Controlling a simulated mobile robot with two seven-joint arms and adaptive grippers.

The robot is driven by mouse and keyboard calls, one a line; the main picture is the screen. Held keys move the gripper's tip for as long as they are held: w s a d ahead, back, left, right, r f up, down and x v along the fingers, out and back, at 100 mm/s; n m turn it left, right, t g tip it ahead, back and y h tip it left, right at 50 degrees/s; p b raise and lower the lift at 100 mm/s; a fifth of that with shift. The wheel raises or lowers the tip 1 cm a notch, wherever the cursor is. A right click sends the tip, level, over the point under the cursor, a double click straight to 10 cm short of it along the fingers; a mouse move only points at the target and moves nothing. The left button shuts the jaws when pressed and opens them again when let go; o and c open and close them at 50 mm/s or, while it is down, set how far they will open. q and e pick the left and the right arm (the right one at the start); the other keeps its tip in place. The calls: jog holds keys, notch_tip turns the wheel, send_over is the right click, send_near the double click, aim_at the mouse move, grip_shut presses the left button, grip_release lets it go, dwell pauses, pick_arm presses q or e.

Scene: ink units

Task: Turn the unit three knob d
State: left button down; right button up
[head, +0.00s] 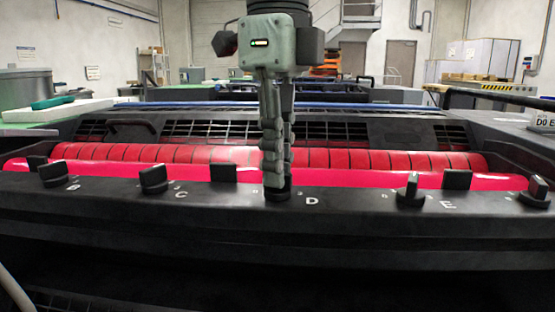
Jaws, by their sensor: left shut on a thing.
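Knob D (279,195) is a black knob on the dark front rail of the ink unit, just left of the white letter D. Only its lower part shows; the fingers cover the rest. My left gripper (276,182) comes down from above, its grey fingers pointing down and shut on knob D. The knob's turned angle cannot be told behind the fingers. My right gripper is not in view.
Other black knobs stand along the rail (360,225), such as the one by C (153,179) and the one by E (410,190). Black blocks (223,173) stand between them. Red ink rollers (400,160) lie close behind.

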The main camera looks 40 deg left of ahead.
pick_arm(q)
jog(key=shift+n, duration=0.3)
dwell(0.4)
jog(key=c, duration=1.6)
grip_release()
jog(key=shift+r, duration=0.1)
notch_tip(320, 180, up, 12)
jog(key=shift+f, duration=0.1)
